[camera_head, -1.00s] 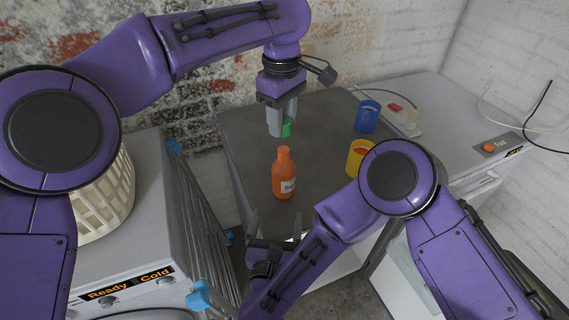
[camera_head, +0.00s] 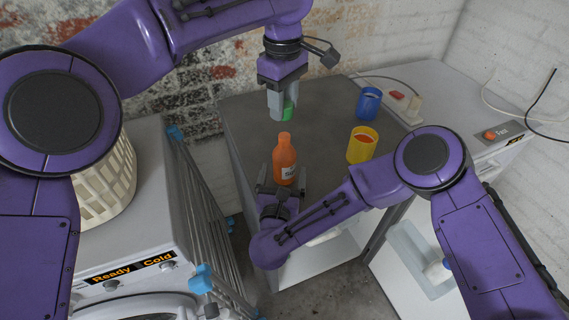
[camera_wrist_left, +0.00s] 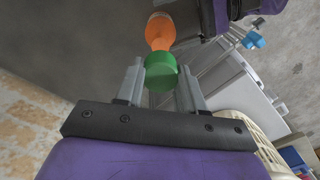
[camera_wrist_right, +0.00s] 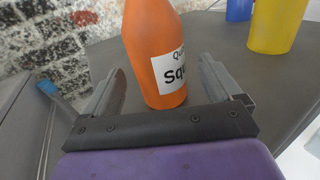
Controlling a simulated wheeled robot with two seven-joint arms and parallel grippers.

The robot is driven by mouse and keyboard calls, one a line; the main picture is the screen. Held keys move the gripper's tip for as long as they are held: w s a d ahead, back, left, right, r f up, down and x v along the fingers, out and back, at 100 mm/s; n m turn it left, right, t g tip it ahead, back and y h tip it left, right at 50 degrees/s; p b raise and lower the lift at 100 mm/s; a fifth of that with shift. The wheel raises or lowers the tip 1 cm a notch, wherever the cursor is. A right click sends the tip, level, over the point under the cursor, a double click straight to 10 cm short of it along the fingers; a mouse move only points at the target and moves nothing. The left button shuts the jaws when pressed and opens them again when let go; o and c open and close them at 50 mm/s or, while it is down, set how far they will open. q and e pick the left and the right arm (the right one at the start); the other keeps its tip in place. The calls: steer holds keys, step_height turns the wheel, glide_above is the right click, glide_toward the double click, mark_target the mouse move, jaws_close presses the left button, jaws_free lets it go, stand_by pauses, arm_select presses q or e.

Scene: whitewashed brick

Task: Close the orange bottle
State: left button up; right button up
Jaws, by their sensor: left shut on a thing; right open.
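The orange bottle (camera_head: 284,158) stands upright on the dark grey worktop, with a white label on its front. Its neck top shows orange, with no cap on it. My left gripper (camera_head: 283,113) is shut on a green cap (camera_head: 288,112) and holds it above and behind the bottle. The left wrist view shows the cap (camera_wrist_left: 160,72) between the fingers, with the bottle (camera_wrist_left: 159,30) beyond it. My right gripper (camera_head: 283,190) is open at the near side of the bottle, low down. In the right wrist view the bottle's lower body (camera_wrist_right: 156,60) stands between the spread fingertips.
A yellow cup (camera_head: 361,147) with something red in it and a blue cup (camera_head: 369,103) stand right of the bottle. A washing machine (camera_head: 150,250), a cream basket (camera_head: 108,185) and a folded drying rack (camera_head: 200,205) are at the left.

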mark_target(284, 135)
steer(key=shift+w+d, duration=0.2)
steer(key=shift+w, duration=1.2)
steer(key=c, duration=1.5)
arm_select(q)
steer(key=shift+f, duration=2.5)
steer(key=shift+f, duration=0.85)
steer(key=shift+f, duration=0.6)
